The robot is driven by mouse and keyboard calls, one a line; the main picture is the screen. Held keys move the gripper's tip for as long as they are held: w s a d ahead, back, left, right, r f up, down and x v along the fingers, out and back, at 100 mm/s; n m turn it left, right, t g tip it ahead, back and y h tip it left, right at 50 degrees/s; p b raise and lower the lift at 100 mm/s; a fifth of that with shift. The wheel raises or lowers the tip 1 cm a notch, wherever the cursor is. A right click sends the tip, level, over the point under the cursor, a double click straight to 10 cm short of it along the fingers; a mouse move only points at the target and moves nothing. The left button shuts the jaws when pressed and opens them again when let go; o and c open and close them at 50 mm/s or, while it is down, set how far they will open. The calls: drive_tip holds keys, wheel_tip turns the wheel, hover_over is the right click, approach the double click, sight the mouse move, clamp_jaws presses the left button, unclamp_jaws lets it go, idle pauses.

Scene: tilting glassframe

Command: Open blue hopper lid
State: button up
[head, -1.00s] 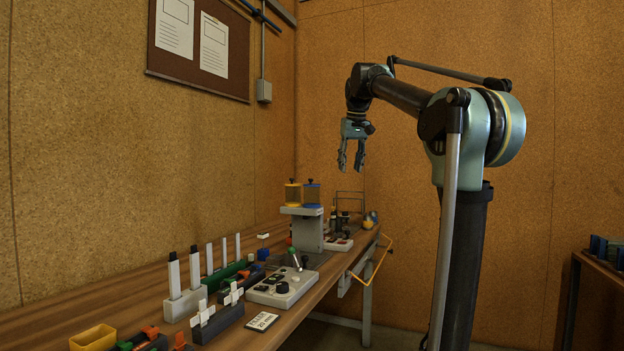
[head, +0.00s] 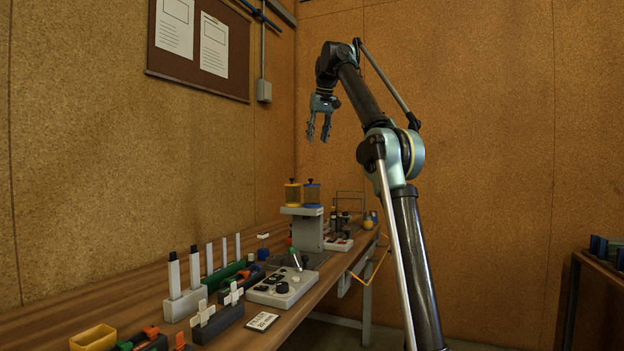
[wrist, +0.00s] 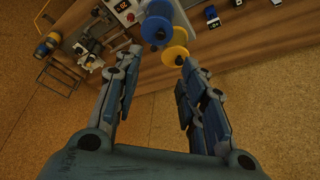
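The blue hopper (head: 312,194) stands on a grey dispenser beside the yellow hopper (head: 292,194). Its blue lid lies flat on top, with a small dark knob. In the wrist view the blue lid (wrist: 155,29) and the yellow lid (wrist: 175,54) show beyond the fingertips, seen from above. My gripper (head: 319,138) points down, open and empty, well above the two hoppers and touching nothing. In the wrist view my gripper (wrist: 158,65) has its fingers spread apart with the lids beyond the gap.
The grey dispenser (head: 310,231) rises from the wooden bench (head: 150,286). A control box (head: 282,288), a card (head: 262,321) and several upright white blocks stand nearer. A wire rack (head: 350,193) is behind the dispenser. A wall is close at left. The air around my gripper is clear.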

drive_tip(key=x, duration=1.7)
drive_tip(key=shift+r, duration=0.1)
clamp_jaws()
